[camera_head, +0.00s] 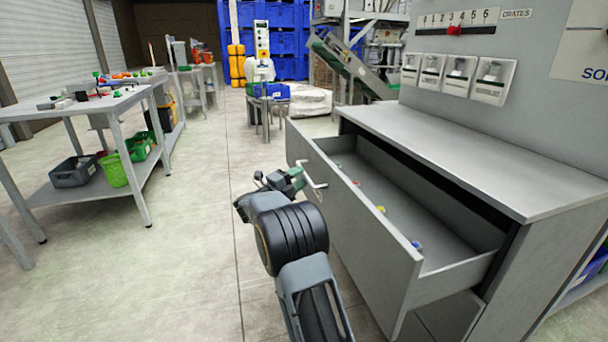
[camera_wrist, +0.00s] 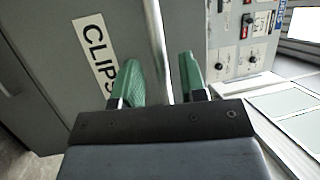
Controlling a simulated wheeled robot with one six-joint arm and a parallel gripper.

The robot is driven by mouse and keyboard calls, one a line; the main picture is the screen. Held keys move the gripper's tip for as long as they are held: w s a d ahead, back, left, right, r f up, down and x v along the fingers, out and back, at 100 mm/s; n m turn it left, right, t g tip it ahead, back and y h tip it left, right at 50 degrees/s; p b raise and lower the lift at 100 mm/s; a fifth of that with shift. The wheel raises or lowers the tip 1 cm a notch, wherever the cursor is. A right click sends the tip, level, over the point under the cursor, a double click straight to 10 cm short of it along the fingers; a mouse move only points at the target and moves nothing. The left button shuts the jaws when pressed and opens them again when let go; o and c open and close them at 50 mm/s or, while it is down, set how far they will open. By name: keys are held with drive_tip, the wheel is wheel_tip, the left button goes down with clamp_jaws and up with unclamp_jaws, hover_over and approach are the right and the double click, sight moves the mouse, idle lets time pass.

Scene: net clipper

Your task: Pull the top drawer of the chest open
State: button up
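The grey chest (camera_head: 470,165) stands at the right, and its top drawer (camera_head: 350,222) is pulled well out. The drawer's light bar handle (camera_head: 316,174) is on its front face. In the wrist view the handle bar (camera_wrist: 156,45) runs between the two green fingertips of my gripper (camera_wrist: 161,82). A gap shows on each side of the bar, so the fingers are open around it. In the head view my gripper (camera_head: 291,181) is at the handle. A "CLIPS" label (camera_wrist: 95,55) is on the drawer front.
Several small coloured pieces lie in the drawer, among them a yellow one (camera_head: 380,209) and a blue one (camera_head: 416,245). A grey workbench (camera_head: 100,106) with parts on it stands at the left. The floor (camera_head: 195,225) between bench and drawer is clear.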

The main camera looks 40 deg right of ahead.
drive_tip(key=p+v, duration=0.2)
drive_tip(key=v, duration=0.9)
drive_tip(key=shift+a, duration=0.1)
drive_tip(key=w+a+r+n+t+y+p, duration=0.25)
drive_tip(key=r+n+t+y+p, duration=0.35)
drive_tip(key=r, duration=0.4)
drive_tip(key=w+a+r+n+t+y+p, duration=0.1)
drive_tip(key=a+r+n+t+y+p, duration=0.3)
drive_tip(key=r+n+t+p, duration=0.5)
drive_tip(key=s+a+r+n+g+y+p, duration=0.2)
drive_tip(key=s+a+r+n+y+p, duration=0.15)
drive_tip(key=a+r+n+y, duration=0.3)
drive_tip(key=s+a+r+n+g+y+p, duration=0.2)
drive_tip(key=s+n+p, duration=0.2)
drive_tip(key=s+p, duration=0.15)
drive_tip(key=s+a+r+n+g+y+p, duration=0.1)
drive_tip(key=s+a+n+g+y+p, duration=0.1)
drive_tip(key=s+n+g+y+p, duration=0.3)
drive_tip(key=s+d+n+g+h+p, duration=0.2)
drive_tip(key=s+n+g+h+p, duration=0.1)
drive_tip(key=s, duration=1.4)
drive_tip(key=shift+n+g+p, duration=0.45)
drive_tip(key=shift+g+p, duration=0.15)
drive_tip(key=shift+p, duration=0.2)
